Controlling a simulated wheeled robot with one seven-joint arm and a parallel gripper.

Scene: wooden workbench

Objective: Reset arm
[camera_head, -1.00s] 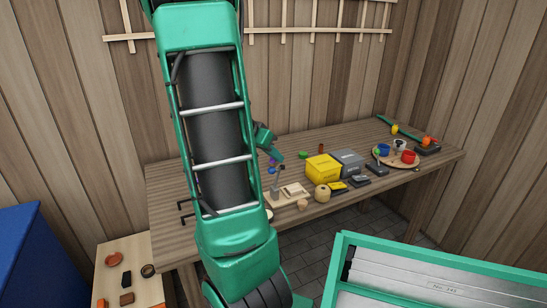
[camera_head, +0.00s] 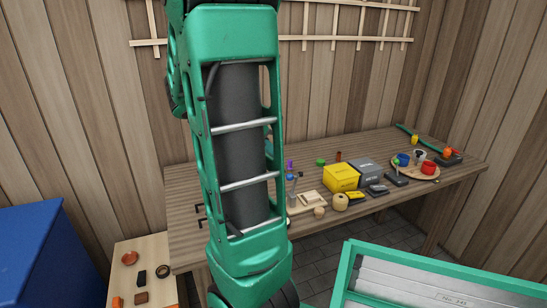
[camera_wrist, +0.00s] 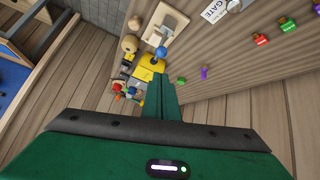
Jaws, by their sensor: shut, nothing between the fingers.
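My gripper (camera_wrist: 165,98) shows in the wrist view as narrow green fingers pressed together, with nothing between them. It is in the air, apart from the workbench (camera_head: 186,187) and the things on it. In the head view my raised green arm stands in front of the left part of the bench. The fingers cannot be made out there.
A yellow box (camera_head: 340,178) and a grey box (camera_head: 366,171) stand mid-bench. A round wooden board (camera_head: 399,173) with cups is at the right. A blue cabinet (camera_head: 35,255) and a low wooden table (camera_head: 123,258) are at the left; a green-framed drawer (camera_head: 400,278) is at front right.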

